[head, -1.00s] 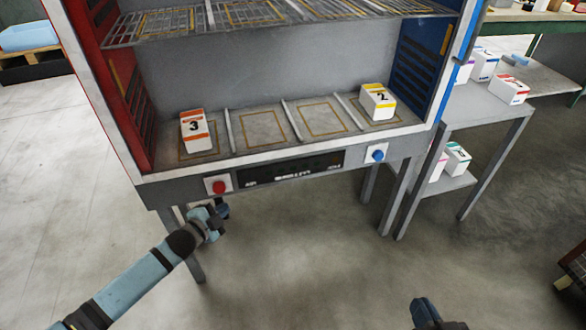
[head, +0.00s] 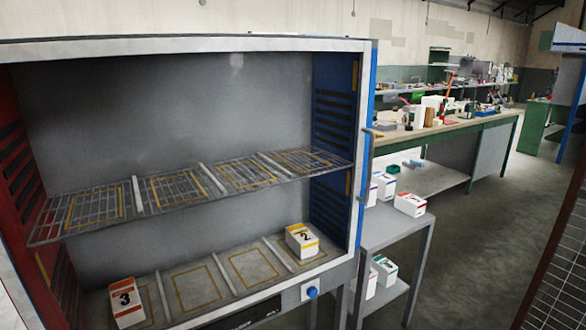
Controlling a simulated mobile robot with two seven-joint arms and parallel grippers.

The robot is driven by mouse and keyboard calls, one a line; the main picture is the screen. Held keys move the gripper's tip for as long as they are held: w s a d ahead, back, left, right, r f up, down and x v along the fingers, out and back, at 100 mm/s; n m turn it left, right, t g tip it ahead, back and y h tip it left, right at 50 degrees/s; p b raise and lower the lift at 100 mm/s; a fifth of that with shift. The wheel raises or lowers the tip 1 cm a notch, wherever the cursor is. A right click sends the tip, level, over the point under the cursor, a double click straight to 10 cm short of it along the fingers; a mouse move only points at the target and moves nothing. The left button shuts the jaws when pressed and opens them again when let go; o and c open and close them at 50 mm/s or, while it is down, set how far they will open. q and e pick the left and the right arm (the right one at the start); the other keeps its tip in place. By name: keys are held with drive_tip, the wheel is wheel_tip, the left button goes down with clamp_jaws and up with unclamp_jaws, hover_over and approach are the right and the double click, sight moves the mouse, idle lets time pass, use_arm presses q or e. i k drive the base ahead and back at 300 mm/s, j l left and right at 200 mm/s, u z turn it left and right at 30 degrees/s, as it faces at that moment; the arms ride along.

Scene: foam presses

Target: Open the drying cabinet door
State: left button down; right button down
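The drying cabinet (head: 200,50) fills the left and middle of the head view. It has a pale frame, a red left inner wall and a blue right inner wall. Its interior shows through the front, and no opaque door panel covers it. I cannot tell whether a clear door is there. A slim handle-like bar (head: 367,150) stands at the right front edge. A box marked 3 (head: 126,303) and a box marked 2 (head: 302,241) stand on the cabinet floor, below a wire shelf (head: 100,209). Neither of my grippers is in view.
A grey side table (head: 396,226) with several small boxes stands close to the cabinet's right side. A long, cluttered workbench (head: 440,130) lies behind it. Open floor (head: 470,260) lies to the right, with a mesh panel (head: 560,265) at the right edge.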

sight(13, 280)
drive_tip(key=k+j, duration=0.15)
drive_tip(key=k, duration=0.3)
drive_tip(key=k+j, duration=0.15)
drive_tip(key=k, duration=0.3)
